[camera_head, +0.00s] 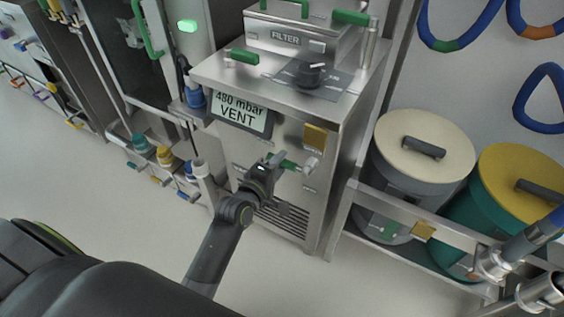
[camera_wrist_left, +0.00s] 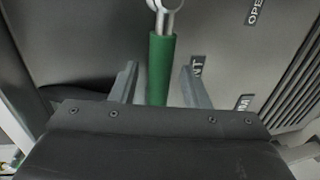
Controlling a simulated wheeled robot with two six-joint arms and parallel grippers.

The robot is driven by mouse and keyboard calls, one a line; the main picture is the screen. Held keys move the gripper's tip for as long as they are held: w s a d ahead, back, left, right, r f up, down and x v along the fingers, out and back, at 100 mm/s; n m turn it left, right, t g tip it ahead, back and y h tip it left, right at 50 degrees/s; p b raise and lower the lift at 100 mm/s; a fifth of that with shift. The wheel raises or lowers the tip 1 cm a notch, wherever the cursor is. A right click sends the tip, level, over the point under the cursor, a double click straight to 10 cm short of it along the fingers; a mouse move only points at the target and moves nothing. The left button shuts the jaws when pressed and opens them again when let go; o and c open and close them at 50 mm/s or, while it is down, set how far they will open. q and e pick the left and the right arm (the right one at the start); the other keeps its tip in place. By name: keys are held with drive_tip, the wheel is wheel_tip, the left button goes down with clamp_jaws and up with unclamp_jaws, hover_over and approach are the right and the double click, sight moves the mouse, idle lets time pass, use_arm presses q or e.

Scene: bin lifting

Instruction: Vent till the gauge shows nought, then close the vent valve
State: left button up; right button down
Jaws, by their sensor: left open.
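The gauge display (camera_head: 240,113) on the front of the steel filter unit reads "480 mbar VENT". Below it, the vent valve's green lever (camera_head: 284,163) sticks out from the front panel, with a metal fitting at its right end. My left gripper (camera_head: 266,168) is at the left end of this lever. In the left wrist view the green lever (camera_wrist_left: 161,68) lies between the two open fingers (camera_wrist_left: 160,88), apart from both. A label next to it is partly hidden and ends in "NT". My right gripper is not in view.
The filter housing (camera_head: 297,41) and a black knob (camera_head: 309,73) are on top of the unit. Lidded drums, one cream (camera_head: 424,143) and one yellow (camera_head: 525,180), stand on a rack at right. Bare floor (camera_head: 75,165) lies at left.

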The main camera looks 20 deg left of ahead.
use_arm(q)
drive_tip(key=shift+x, duration=1.05)
clamp_jaws()
